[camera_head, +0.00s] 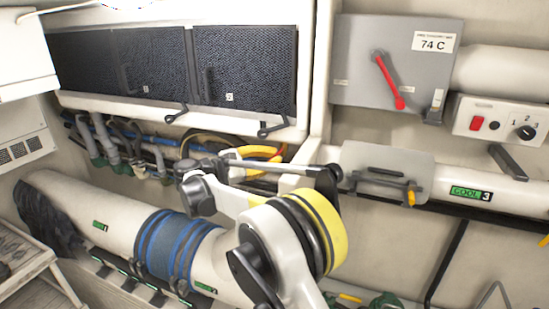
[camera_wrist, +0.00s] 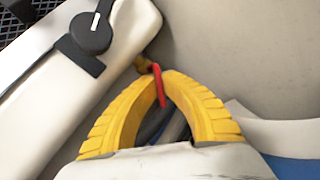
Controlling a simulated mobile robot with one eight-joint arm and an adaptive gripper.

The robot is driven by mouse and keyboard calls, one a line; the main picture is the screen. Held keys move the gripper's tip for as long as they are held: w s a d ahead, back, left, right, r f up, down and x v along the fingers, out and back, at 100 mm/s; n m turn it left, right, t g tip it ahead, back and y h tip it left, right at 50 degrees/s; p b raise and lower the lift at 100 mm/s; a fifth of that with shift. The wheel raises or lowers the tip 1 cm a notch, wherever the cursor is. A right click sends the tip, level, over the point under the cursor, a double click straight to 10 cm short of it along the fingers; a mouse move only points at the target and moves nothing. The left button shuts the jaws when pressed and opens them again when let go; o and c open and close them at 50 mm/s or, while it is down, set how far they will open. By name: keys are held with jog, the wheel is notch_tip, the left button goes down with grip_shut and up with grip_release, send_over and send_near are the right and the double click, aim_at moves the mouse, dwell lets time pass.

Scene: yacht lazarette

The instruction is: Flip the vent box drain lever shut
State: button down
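A small red lever (camera_wrist: 158,86) on a brass-coloured fitting (camera_wrist: 143,65) shows in the wrist view, below the edge of the white box. It looks like the drain lever. My gripper (camera_wrist: 160,78) has yellow fingers that arch together at the tips, with the red lever between them; they look shut on it. In the head view my gripper (camera_head: 280,153) is under the right lower corner of the white vent box (camera_head: 232,118).
Black latch handles (camera_head: 272,130) hang from the box's lower edge; one is close above my gripper in the wrist view (camera_wrist: 90,32). Hoses run behind my wrist. A large white duct (camera_head: 110,220) lies below. A grey panel with a red lever (camera_head: 388,80) is at right.

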jog(key=shift+a+r+m+y, duration=0.1)
jog(key=shift+r+m+y, duration=0.2)
jog(key=shift+m, duration=0.2)
jog(key=shift+a+f+m+g+y+p, duration=0.1)
jog(key=shift+m+g+y+p, duration=0.2)
jog(key=shift+m+y, duration=0.1)
jog(key=c, duration=1.6)
grip_release()
jog(key=shift+o, duration=0.2)
